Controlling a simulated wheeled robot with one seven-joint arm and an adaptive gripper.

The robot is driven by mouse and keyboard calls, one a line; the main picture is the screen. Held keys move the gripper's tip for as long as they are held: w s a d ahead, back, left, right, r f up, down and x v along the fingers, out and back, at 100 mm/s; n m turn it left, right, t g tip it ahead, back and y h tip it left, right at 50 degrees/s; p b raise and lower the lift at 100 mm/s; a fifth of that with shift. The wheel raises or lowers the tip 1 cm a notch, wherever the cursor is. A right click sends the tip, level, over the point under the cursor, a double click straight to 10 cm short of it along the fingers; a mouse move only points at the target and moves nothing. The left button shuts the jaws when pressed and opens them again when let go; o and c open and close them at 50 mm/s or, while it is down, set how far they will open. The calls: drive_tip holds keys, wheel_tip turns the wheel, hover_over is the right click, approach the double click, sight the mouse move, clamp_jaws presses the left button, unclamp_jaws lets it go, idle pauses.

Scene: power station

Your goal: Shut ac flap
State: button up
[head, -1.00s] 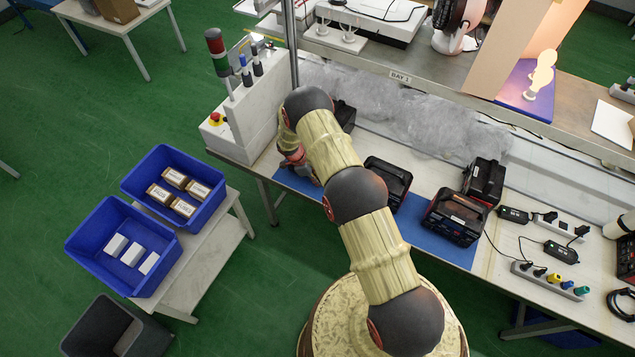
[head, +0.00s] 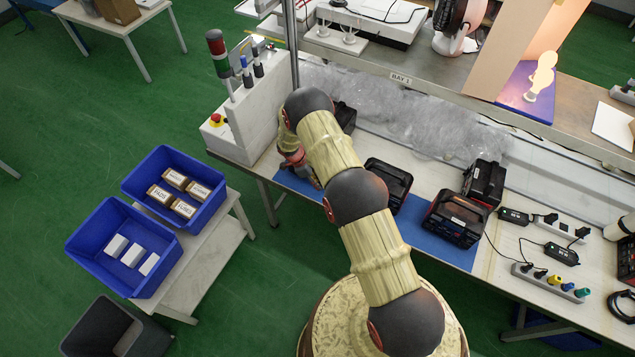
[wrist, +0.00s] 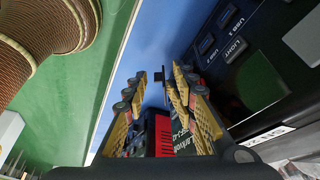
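A black power station with red trim (head: 344,117) stands at the left end of the blue mat, mostly hidden behind my arm. I cannot make out the AC flap for certain. A small black piece (wrist: 160,76) shows between my fingertips; I cannot tell what it is. My gripper (wrist: 160,85) is beside the panel, over the blue mat, with a gap between its fingers. In the head view my gripper (head: 310,172) is low over the mat, partly hidden.
More black-and-red units (head: 388,184) (head: 455,217) (head: 485,182) stand to the right on the workbench. A control box (head: 240,110) with a signal lamp is at the left end. A side table holds two blue bins (head: 125,250) (head: 175,190). Power strips and cables lie at the right.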

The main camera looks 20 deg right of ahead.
drive_tip(key=v, duration=0.7)
drive_tip(key=shift+a+r, duration=0.2)
drive_tip(key=shift+r, duration=0.15)
drive_tip(key=shift+c, duration=0.3)
